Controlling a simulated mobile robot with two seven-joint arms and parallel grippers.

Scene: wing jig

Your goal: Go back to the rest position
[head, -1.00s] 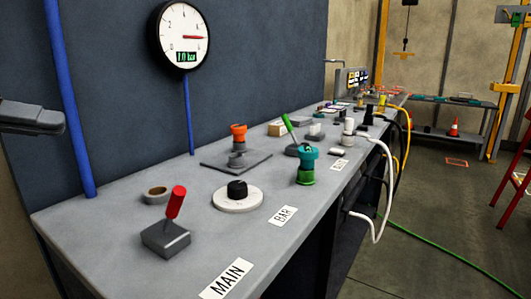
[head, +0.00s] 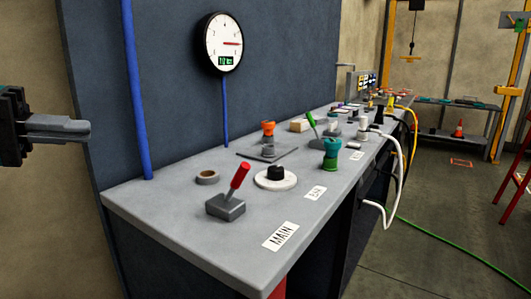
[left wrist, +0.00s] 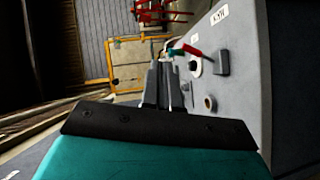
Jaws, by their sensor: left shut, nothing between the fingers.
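My left gripper (head: 70,128) is at the left edge of the head view, level in the air to the left of the workbench (head: 150,218). Its fingers are shut with nothing between them, and it touches nothing. In the left wrist view the shut fingers (left wrist: 162,88) point away from me, with the bench (left wrist: 240,115) to their right. My right gripper is not in view.
On the bench are a red-handled lever (head: 236,184) by the MAIN label (head: 281,236), a tape ring (head: 207,177), a black knob (head: 276,174) and a green valve (head: 331,154). A gauge (head: 223,43) hangs above. A green hose (head: 432,233) crosses the open floor at right.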

